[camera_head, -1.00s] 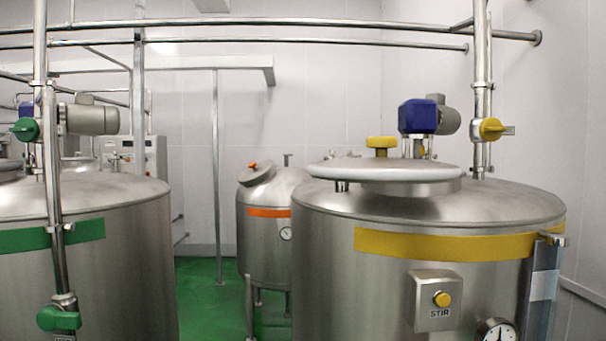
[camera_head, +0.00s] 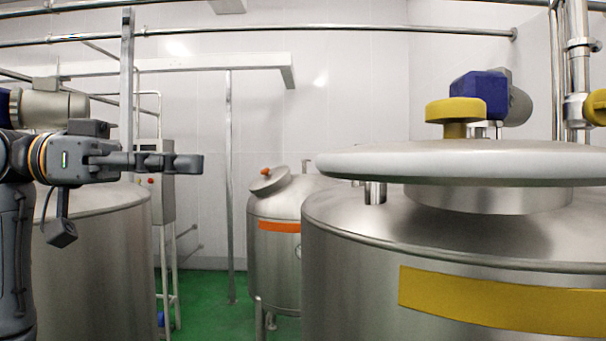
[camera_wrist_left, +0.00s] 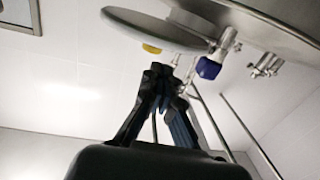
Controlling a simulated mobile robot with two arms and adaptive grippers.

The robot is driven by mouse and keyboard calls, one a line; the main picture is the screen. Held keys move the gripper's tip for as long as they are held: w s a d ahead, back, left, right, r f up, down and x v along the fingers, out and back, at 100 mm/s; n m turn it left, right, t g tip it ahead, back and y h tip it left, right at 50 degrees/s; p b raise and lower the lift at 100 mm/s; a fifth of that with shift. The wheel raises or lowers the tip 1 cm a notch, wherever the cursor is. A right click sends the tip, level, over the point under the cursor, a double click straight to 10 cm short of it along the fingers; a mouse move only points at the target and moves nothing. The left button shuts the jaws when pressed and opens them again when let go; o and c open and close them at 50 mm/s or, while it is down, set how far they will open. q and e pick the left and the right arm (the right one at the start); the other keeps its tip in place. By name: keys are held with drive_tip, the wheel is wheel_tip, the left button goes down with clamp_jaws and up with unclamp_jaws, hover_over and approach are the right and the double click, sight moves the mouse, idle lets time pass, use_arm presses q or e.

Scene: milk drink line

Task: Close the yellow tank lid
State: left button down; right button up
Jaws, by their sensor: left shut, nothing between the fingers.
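The yellow tank (camera_head: 350,250) stands at the right in the head view, with a yellow band on its front. Its lid (camera_head: 440,163) is a wide steel disc with a pale rim, lying over the steel collar (camera_head: 490,199). It overhangs the collar, and I cannot tell whether it is seated. A yellow knob (camera_head: 455,112) stands above the lid. My left gripper (camera_head: 200,163) is shut and empty, left of the lid and apart from it. In the left wrist view the fingers (camera_wrist_left: 166,72) show below the lid disc (camera_wrist_left: 150,30) and the yellow knob (camera_wrist_left: 151,49).
A blue motor (camera_head: 480,95) and a pipe with a yellow valve (camera_head: 596,107) stand behind the lid. A smaller orange-banded tank (camera_head: 275,265) is in the middle back. Another steel tank (camera_head: 100,260) is at the left. Green floor (camera_head: 205,300) lies open between them.

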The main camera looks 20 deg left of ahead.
use_arm(q)
drive_tip(key=s+d+p, duration=0.1)
drive_tip(key=s+d, duration=0.1)
drive_tip(key=d, duration=0.1)
drive_tip(key=p, duration=0.4)
approach(324, 166)
drive_tip(key=x, duration=0.5)
drive_tip(key=shift+w+d+r, duration=0.1)
drive_tip(key=shift+w+r, duration=0.15)
drive_tip(key=shift+w, duration=0.05)
drive_tip(key=shift+w+d, duration=0.1)
drive_tip(key=shift+d, duration=0.3)
drive_tip(key=shift+w+d+f, duration=0.15)
drive_tip(key=shift+d, duration=0.2)
use_arm(e)
drive_tip(key=s+r, duration=0.4)
drive_tip(key=r, duration=0.1)
